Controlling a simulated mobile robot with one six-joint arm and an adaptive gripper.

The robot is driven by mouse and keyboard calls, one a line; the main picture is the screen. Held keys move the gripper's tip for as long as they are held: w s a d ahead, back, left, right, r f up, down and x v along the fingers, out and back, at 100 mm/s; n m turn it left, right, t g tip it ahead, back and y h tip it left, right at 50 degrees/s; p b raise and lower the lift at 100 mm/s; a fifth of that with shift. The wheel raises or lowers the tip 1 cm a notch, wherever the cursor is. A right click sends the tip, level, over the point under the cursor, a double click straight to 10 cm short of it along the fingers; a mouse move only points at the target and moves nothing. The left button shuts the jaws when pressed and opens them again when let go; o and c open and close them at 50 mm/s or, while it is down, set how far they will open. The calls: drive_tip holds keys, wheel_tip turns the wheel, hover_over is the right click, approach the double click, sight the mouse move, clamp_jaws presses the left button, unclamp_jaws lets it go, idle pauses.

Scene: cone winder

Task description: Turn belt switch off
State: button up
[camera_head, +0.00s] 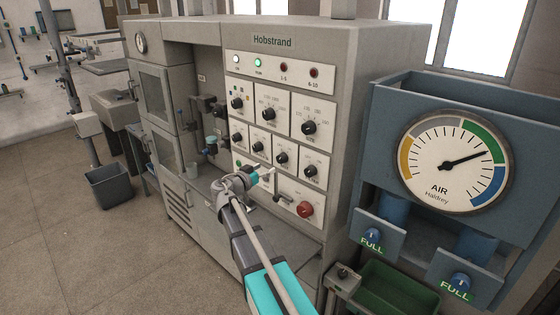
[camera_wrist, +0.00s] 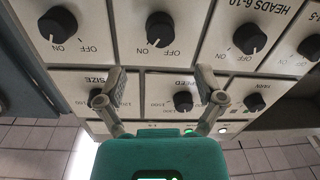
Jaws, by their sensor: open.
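A row of black rotary knobs marked ON and OFF crosses the machine panel. In the wrist view, turned upside down, one knob (camera_wrist: 58,20) is at top left, another (camera_wrist: 160,28) at top middle, and the HEADS 6-10 knob (camera_wrist: 250,38) to the right. No belt label is readable, so I cannot tell which is the belt switch.
SIZE and SPEED dials (camera_wrist: 184,101) sit in another row. A red knob (camera_head: 305,209) and a small lever (camera_head: 281,199) are low on the panel. The AIR gauge unit (camera_head: 454,161) stands at right. A grey bin (camera_head: 110,186) is on the open floor at left.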

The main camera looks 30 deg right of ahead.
sight(279, 160)
drive_tip(key=x, duration=0.8)
drive_tip(key=shift+w+d, duration=0.1)
drive_tip(key=shift+d, duration=0.1)
drive_tip(key=c, duration=1.2)
drive_tip(key=shift+o, duration=0.2)
drive_tip(key=shift+n, duration=0.4)
drive_tip(key=n, duration=1.1)
drive_tip(key=shift+g+p, duration=0.3)
drive_tip(key=shift+p, duration=0.1)
